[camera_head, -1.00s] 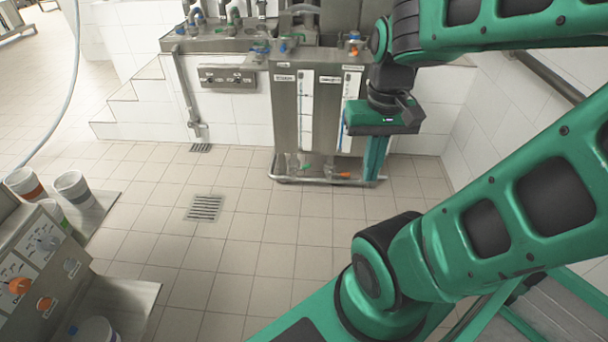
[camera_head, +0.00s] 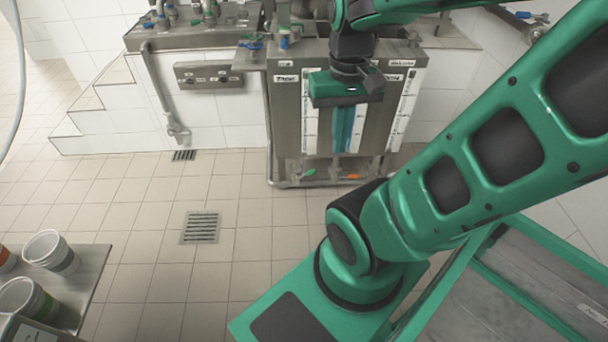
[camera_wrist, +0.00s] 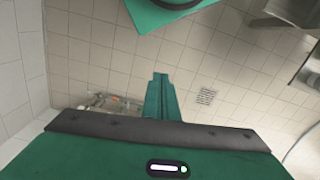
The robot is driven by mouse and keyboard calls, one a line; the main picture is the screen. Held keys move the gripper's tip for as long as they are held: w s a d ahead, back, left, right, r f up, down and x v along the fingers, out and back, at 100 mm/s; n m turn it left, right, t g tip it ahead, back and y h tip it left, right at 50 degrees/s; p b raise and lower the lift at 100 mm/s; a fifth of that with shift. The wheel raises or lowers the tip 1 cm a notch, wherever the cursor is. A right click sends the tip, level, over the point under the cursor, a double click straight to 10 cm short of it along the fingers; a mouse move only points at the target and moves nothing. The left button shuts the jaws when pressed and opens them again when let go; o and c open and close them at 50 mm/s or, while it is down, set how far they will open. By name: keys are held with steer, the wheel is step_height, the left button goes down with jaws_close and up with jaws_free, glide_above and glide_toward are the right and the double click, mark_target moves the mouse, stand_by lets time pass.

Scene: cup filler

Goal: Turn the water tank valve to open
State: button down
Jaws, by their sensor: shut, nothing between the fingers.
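The steel tank unit (camera_head: 287,115) stands against the tiled wall, with two labelled level gauges on its front. The left label (camera_head: 287,78) seems to read "Water". Low at its foot are a green valve handle (camera_head: 309,172) and an orange valve handle (camera_head: 352,177). The orange handle also shows small in the wrist view (camera_wrist: 114,99). My gripper (camera_head: 341,150) points down, its fingers shut and empty. In the head view it overlaps the tank's front and hides part of its middle. In the wrist view the fingers (camera_wrist: 161,78) are together over bare floor.
Blue-handled taps (camera_head: 284,43) sit on top of the tank. A steel counter with pipes (camera_head: 190,35) and tiled steps (camera_head: 95,105) are at the left. A floor drain (camera_head: 200,227) lies in open tiled floor. Cups (camera_head: 50,251) stand on a steel shelf at the lower left.

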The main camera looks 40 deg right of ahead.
steer(key=shift+w+d, duration=0.1)
steer(key=shift+w, duration=0.3)
